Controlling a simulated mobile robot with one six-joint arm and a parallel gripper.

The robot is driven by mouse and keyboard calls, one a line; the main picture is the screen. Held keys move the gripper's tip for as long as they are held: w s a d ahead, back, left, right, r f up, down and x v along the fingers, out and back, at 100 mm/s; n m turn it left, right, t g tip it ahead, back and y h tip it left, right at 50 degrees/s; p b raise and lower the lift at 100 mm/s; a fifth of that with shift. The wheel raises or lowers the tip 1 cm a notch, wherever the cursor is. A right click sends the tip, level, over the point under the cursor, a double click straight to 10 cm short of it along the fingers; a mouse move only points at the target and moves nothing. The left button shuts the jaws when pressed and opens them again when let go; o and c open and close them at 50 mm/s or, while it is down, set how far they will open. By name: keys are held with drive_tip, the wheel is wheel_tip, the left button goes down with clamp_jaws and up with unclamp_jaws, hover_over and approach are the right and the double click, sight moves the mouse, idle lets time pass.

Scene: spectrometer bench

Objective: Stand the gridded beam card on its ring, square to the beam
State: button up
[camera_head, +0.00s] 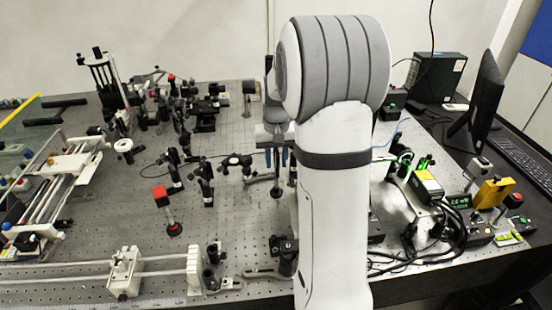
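My gripper (276,160) hangs fingers-down above the middle of the perforated bench, just left of my white arm. Its two bluish fingertips show a small gap. A thin dark upright piece (276,182) shows between and below them; I cannot tell whether it is held or stands behind. I cannot pick out the gridded beam card or its ring for sure at this size. A red square block (160,195) on a post with a round dark foot stands left of the gripper. My arm hides part of the bench behind it.
Optic mounts (205,185) stand left of the gripper. A rail with a white carriage (124,272) runs along the front left. Cabled electronics (427,185), a yellow plate (494,192) and a monitor (477,108) crowd the right. Bare bench (235,210) lies left of the gripper.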

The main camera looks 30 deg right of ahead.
drive_tip(key=shift+r, duration=0.1)
wheel_tip(320, 180, up, 12)
drive_tip(key=shift+f, duration=0.1)
drive_tip(key=s+a+f+n+t, duration=0.1)
drive_tip(key=s+a+f, duration=0.1)
drive_tip(key=s+a, duration=0.5)
drive_tip(key=s+a+f+n+t, duration=0.2)
drive_tip(key=s+a, duration=0.4)
drive_tip(key=s, duration=0.9)
drive_tip(key=shift+a+f+n, duration=0.3)
drive_tip(key=shift+a+f, duration=0.05)
drive_tip(key=shift+f, duration=0.35)
drive_tip(key=shift+s, duration=0.1)
